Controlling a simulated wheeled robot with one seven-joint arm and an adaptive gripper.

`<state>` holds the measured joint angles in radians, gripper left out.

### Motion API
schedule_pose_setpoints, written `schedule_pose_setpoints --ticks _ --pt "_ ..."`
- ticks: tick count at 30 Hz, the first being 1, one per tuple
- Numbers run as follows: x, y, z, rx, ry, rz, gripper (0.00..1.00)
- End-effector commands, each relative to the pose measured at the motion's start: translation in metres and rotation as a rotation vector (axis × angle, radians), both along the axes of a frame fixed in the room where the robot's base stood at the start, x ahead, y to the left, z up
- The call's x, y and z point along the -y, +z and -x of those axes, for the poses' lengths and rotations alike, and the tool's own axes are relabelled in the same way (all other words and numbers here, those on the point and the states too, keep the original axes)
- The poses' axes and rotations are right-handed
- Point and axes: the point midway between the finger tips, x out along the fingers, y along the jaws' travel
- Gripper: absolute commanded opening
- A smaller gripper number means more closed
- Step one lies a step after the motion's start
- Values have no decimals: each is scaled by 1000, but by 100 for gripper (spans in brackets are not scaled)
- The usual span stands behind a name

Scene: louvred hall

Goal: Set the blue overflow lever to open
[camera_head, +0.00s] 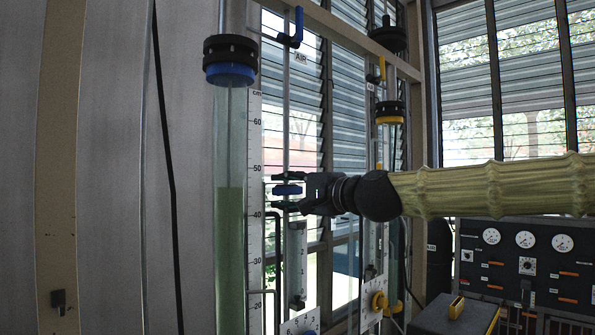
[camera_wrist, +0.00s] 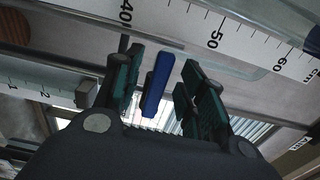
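A small blue lever (camera_head: 288,190) sits beside the clear column in the head view. It lies about level across its pipe; I cannot read a label on it. My gripper (camera_head: 286,192) reaches in from the right with its dark green fingers above and below the lever. In the wrist view the blue lever (camera_wrist: 157,84) stands between my gripper's fingers (camera_wrist: 162,68), with visible gaps on both sides. The gripper is open and does not appear to touch it. Part of the lever's mounting is hidden.
A clear column (camera_head: 230,150) with green liquid and a scale (camera_head: 254,150) stands just left of the fingers. Another blue lever (camera_head: 297,30) is above, near an AIR label. A yellow-capped column (camera_head: 389,113) stands behind. A gauge panel (camera_head: 525,265) is at right.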

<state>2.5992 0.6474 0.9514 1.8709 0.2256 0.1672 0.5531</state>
Motion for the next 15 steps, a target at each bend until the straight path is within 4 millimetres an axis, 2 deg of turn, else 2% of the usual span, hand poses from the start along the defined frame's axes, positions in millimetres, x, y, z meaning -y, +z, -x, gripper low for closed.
schedule_pose_setpoints --ticks 5,15 --pt "2 0 2 1 0 -1 40" --pt "24 1 22 1 -2 -2 40"
